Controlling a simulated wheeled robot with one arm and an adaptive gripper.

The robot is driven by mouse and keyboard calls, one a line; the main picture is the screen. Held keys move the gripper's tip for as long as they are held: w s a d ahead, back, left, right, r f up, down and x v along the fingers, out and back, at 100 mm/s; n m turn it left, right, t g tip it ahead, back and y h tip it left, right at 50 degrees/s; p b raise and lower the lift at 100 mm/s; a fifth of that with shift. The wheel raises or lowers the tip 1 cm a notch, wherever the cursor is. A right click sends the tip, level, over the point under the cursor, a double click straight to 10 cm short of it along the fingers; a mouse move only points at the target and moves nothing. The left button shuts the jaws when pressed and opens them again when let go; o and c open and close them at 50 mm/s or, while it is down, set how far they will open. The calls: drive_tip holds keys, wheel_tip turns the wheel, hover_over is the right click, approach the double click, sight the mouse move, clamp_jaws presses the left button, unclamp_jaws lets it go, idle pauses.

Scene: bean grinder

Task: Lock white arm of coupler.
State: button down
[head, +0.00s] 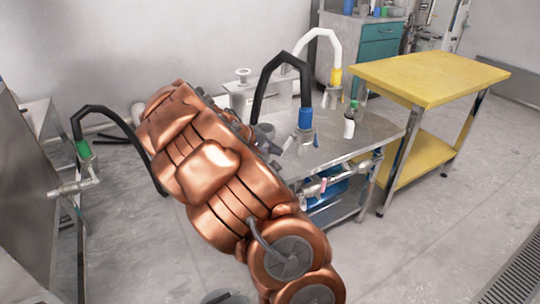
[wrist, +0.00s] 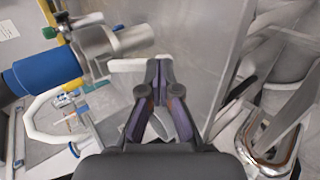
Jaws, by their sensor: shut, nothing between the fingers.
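The coupler with the blue collar (head: 305,118) stands on the metal table, with a black hose rising from it. In the wrist view its blue collar (wrist: 45,72) lies at the left, and its metal body (wrist: 120,40) reaches towards the middle. A short white arm (wrist: 128,65) sticks out below that body, its right end beside my fingertips; I cannot tell whether they touch. My gripper (wrist: 158,68) is shut and empty. In the head view my copper arm hides much of the area around my gripper.
The metal table (head: 375,132) also bears a yellow-collared coupler (head: 334,77) with a white hose, and a small bottle (head: 349,126). A yellow table (head: 430,75) stands at the right. A green-collared coupler (head: 83,148) is at the left. Open floor lies at the front right.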

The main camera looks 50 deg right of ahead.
drive_tip(key=shift+s+d+f+g+h+b, duration=0.1)
drive_tip(key=shift+d+f+g+h+b, duration=0.15)
drive_tip(key=shift+f+h+b, duration=0.4)
drive_tip(key=shift+s+d+f+g+h+b, duration=0.1)
drive_tip(key=shift+d+f+g+h+b, duration=0.2)
drive_tip(key=shift+h+b, duration=0.5)
drive_tip(key=shift+s+d+f, duration=0.1)
drive_tip(key=shift+d+f, duration=0.25)
drive_tip(key=shift+f, duration=0.1)
drive_tip(key=shift+d+f+b, duration=0.1)
drive_tip(key=shift+d+b, duration=0.05)
drive_tip(key=shift+b, duration=0.15)
drive_tip(key=shift+r+p, duration=0.4)
drive_tip(key=shift+r, duration=0.4)
drive_tip(key=a+f+p+v, duration=0.1)
drive_tip(key=f+v, duration=0.2)
drive_tip(key=v, duration=1)
drive_tip(key=shift+w+a+p, duration=0.2)
drive_tip(key=shift+a+p, duration=0.2)
drive_tip(key=shift+r, duration=0.15)
